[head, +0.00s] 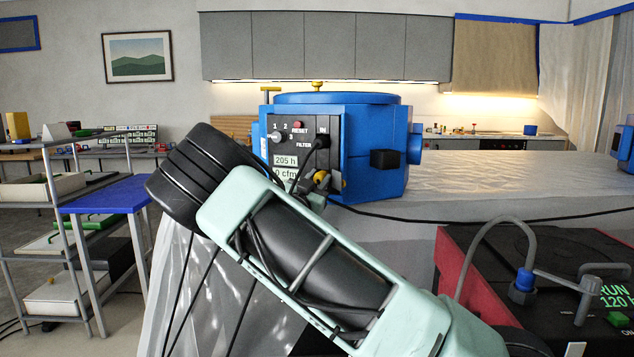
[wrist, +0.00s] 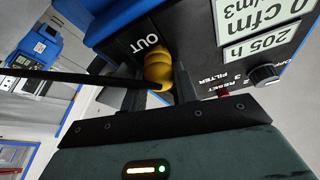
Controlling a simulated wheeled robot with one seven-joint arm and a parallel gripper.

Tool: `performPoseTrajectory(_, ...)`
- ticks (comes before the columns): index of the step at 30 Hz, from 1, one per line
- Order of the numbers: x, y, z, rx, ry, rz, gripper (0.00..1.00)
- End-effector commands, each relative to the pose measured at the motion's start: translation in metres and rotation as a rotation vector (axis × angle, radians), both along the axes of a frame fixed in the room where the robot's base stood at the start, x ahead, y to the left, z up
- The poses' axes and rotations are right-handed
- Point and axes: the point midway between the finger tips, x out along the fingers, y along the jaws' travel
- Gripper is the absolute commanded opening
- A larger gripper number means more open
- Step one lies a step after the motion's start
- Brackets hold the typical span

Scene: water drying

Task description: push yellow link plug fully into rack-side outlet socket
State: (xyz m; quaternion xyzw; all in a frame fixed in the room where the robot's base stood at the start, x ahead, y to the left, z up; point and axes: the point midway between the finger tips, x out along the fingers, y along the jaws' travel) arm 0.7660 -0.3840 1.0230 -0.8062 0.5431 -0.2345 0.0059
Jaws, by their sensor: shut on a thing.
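The yellow link plug (head: 321,177) is at the lower right of the black front panel of a blue machine. In the wrist view the yellow plug (wrist: 158,68) sits against the panel beside the word OUT, with a black cable running off to the left. My gripper (wrist: 170,88) is shut on the plug, its dark fingers close to the panel. In the head view my gripper (head: 317,184) is partly hidden by my arm. The socket face is hidden behind the plug, and I cannot tell how deep the plug sits.
The blue machine (head: 375,130) stands on a plastic-covered counter (head: 500,180). A black plug (head: 322,142) sits at the panel's IN mark, above the yellow plug. A red and black unit (head: 450,265) with a grey hose is at right. A shelf rack and blue-topped table (head: 105,195) stand left.

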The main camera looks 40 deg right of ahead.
Motion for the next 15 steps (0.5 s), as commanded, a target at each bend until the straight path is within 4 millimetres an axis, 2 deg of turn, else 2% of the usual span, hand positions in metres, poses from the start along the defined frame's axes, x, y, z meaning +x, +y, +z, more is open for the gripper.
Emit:
performPoseTrajectory(1, 0.0002, -0.0001, 0.0001, 0.0, 0.0, 0.0, 0.38)
performPoseTrajectory(3, -0.0002, -0.0003, 0.0, 0.0, 0.0, -0.001, 0.55)
performPoseTrajectory(15, -0.0035, -0.0032, -0.0013, 0.003, 0.0, -0.01, 0.55)
